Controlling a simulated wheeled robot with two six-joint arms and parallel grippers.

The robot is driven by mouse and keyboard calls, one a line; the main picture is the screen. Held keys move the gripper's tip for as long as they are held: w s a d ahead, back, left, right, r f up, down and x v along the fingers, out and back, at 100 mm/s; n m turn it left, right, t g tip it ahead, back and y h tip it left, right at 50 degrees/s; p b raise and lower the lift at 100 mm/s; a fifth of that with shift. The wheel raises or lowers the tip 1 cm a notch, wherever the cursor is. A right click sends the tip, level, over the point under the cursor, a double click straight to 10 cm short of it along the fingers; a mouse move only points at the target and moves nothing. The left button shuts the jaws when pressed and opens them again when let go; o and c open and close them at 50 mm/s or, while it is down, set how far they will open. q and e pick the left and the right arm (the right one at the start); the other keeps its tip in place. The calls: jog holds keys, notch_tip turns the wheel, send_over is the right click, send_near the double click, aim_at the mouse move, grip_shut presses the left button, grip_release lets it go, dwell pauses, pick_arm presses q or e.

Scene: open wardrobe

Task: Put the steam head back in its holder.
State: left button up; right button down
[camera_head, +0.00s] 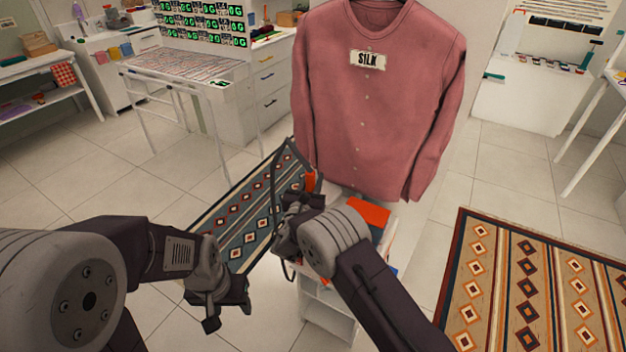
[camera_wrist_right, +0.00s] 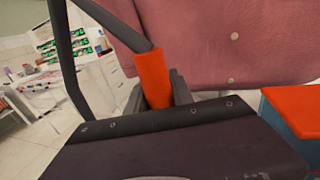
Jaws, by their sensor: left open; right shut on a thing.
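The steam head has an orange handle (camera_head: 310,180) and a dark upper part with a dark hose or tube. It stands just in front of the left side of the pink shirt (camera_head: 375,110). My right gripper (camera_head: 303,190) is shut on the orange handle, which shows between the fingers in the right wrist view (camera_wrist_right: 152,80). My left gripper (camera_head: 222,308) is open and empty, low over the floor to the left. I cannot make out the holder; an orange-topped unit (camera_head: 370,213) stands behind my right arm, partly hidden by it.
The shirt hangs with a "SILK" label (camera_head: 367,60). A blue patterned rug (camera_head: 250,215) lies on the left floor, a tan patterned rug (camera_head: 530,285) on the right. A white-legged table (camera_head: 185,80) stands at the back left. Tiled floor is clear between the rugs and furniture.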

jog(key=shift+f, duration=0.15)
jog(key=c, duration=1)
grip_release()
jog(key=shift+c, duration=0.2)
jog(key=shift+f, duration=0.1)
jog(key=shift+s, duration=0.15)
jog(key=b+v, duration=0.1)
jog(key=v, duration=0.7)
jog(key=shift+s+a, duration=0.2)
jog(key=shift+s, duration=0.2)
